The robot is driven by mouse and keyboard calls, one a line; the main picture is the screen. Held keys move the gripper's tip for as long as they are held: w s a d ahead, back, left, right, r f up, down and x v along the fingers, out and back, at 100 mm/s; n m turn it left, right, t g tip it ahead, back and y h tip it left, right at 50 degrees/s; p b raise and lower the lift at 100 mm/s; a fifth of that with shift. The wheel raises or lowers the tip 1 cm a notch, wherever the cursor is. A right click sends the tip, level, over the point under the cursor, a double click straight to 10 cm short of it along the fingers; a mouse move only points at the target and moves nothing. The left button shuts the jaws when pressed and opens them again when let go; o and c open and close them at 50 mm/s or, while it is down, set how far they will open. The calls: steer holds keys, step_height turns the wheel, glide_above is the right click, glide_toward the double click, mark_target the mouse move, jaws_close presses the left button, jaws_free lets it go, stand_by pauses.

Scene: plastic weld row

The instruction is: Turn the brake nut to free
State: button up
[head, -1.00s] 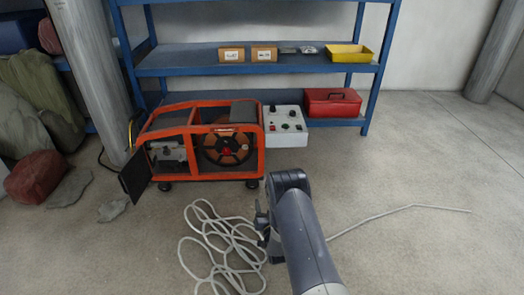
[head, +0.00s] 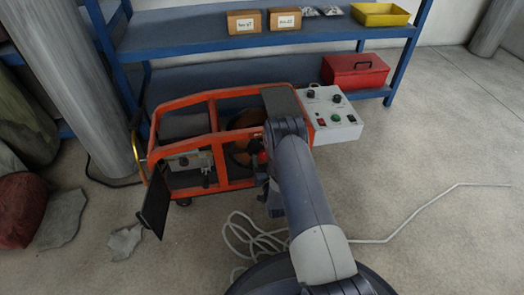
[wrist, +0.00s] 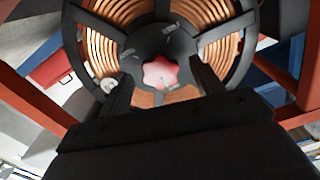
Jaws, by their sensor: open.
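The red, lobed brake nut (wrist: 160,73) sits on the black hub at the centre of a spool (wrist: 215,50) wound with copper-coloured wire. My gripper (wrist: 162,84) is open, with one dark finger on each side of the nut and gaps between. I cannot tell whether the fingertips reach as far as the nut's depth. In the head view, a bit of red (head: 262,158) that looks like the nut shows beside my gripper. My arm covers part of the spool (head: 238,122) there.
The orange frame (head: 213,118) of the welder surrounds the spool; its dark door (head: 155,207) hangs open at left. A grey control box (head: 335,118) stands at right. A blue shelf (head: 190,75) is behind, holding a red toolbox (head: 354,72). A pale cable (head: 245,237) lies on the floor.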

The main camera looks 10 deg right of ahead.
steer(key=shift+w, duration=0.25)
steer(key=c, duration=1)
steer(key=shift+o, duration=0.2)
